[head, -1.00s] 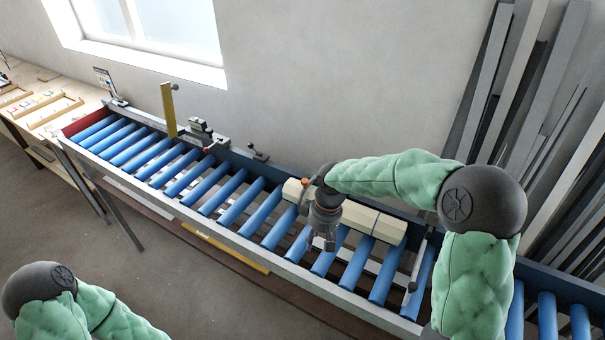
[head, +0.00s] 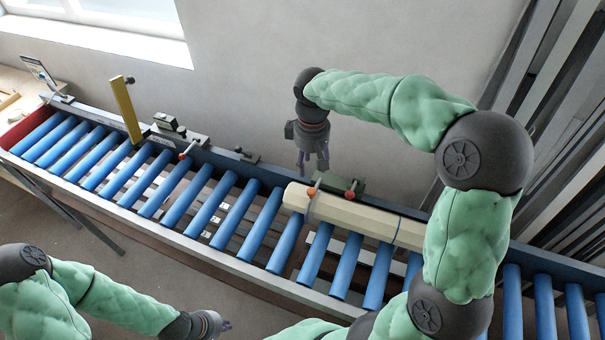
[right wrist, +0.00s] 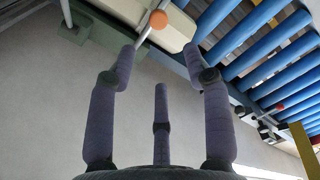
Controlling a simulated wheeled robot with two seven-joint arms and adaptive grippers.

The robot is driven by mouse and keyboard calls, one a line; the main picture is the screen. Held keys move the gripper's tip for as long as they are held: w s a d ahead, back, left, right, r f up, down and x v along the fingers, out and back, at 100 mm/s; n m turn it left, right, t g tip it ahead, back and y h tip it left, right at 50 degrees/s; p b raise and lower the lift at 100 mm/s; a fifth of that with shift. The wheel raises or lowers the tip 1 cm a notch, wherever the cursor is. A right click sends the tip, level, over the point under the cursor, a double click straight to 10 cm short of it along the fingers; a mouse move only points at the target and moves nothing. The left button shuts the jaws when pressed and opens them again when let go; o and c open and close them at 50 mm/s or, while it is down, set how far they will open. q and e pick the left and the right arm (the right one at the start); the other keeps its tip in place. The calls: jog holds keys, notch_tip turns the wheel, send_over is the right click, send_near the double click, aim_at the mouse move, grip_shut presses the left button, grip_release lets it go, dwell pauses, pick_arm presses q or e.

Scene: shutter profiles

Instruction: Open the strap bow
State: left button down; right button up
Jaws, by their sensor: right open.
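A cream profile bundle (head: 365,217) lies along the blue rollers. The strap bow (head: 311,205), a thin grey bar with an orange knob, crosses its left part and looks closed over it. Behind stands a green block (head: 345,187) with another red-orange knob (head: 350,194). My right gripper (head: 313,168) is open and empty, above and behind the bow, its fingers pointing down. In the right wrist view its spread fingers (right wrist: 162,75) frame the orange knob (right wrist: 158,19) beyond them, apart from it. My left gripper (head: 224,326) is low in front of the conveyor; its fingers are too small to read.
The roller conveyor (head: 262,275) runs across the view, its left rollers bare. A yellow upright (head: 126,108) and a small clamp device (head: 168,124) stand on its rear rail. Grey profiles (head: 565,120) lean on the wall at right. My right arm hides the bundle's right end.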

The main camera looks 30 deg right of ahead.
aim_at(311, 191)
jog(key=shift+s+f, duration=0.85)
jog(key=shift+f, duration=0.05)
jog(key=f, duration=0.7)
jog(key=shift+w, duration=0.35)
jog(key=shift+f, duration=0.3)
jog(key=shift+w+f, duration=0.1)
jog(key=shift+f, duration=0.35)
grip_shut()
